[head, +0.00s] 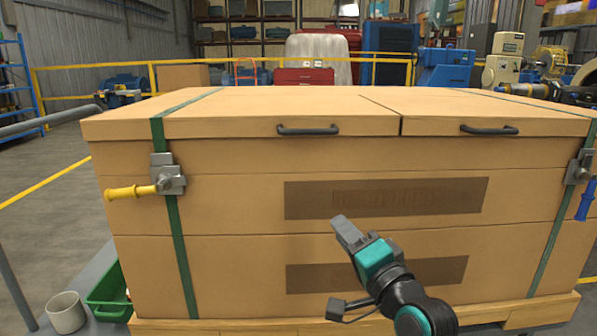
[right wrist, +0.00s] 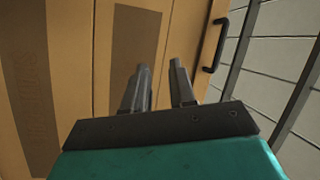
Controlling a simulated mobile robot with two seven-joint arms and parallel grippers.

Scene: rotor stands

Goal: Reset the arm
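My right gripper (head: 343,228) is raised in front of the large wooden crate (head: 240,255), in the middle of the head view. In the right wrist view its two fingers (right wrist: 160,80) stand apart with nothing between them, and the crate front (right wrist: 125,45) lies beyond. Whether the fingers touch the crate I cannot tell, but a gap seems to show. My left gripper is in neither view.
The crate has two black lid handles (head: 308,130), green straps (head: 180,240), a yellow-handled ratchet (head: 133,192) and a blue-handled one (head: 585,200). A white cup (head: 66,312) and a green bin (head: 108,295) stand low at left. Yellow railings (head: 110,64) run behind.

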